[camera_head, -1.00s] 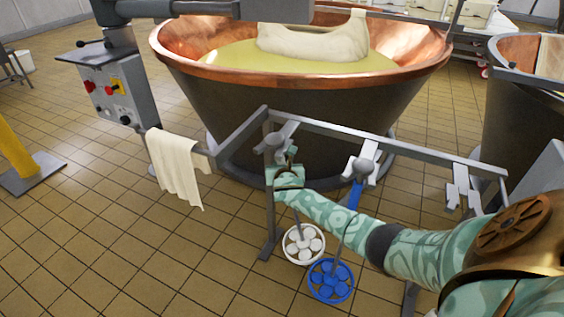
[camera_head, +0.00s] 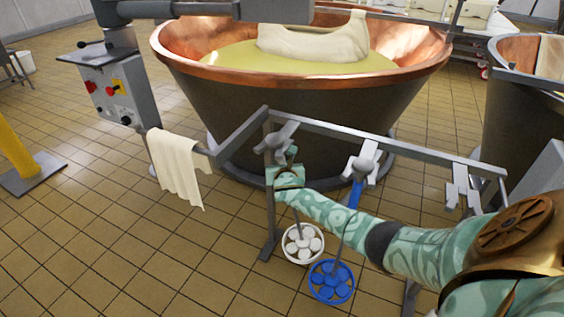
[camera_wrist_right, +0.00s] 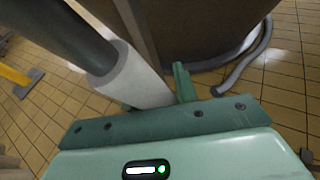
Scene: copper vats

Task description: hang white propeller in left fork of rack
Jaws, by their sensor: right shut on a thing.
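The white propeller (camera_head: 303,243) hangs upright below the left fork (camera_head: 275,141) of the rack, its round head low and its shaft rising to the fork. My right gripper (camera_head: 291,160) is shut on the upper part of the shaft, just under the fork. In the right wrist view the pale shaft (camera_wrist_right: 137,78) stands at the jaws (camera_wrist_right: 165,95). Whether the propeller's top rests in the fork or is just at it, I cannot tell. My left gripper is out of view.
A blue propeller (camera_head: 331,281) hangs from the middle fork (camera_head: 364,166), close right of the white one. The right fork (camera_head: 461,190) is empty. A cloth (camera_head: 177,168) hangs at the rack's left end. A copper vat (camera_head: 300,110) stands right behind the rack.

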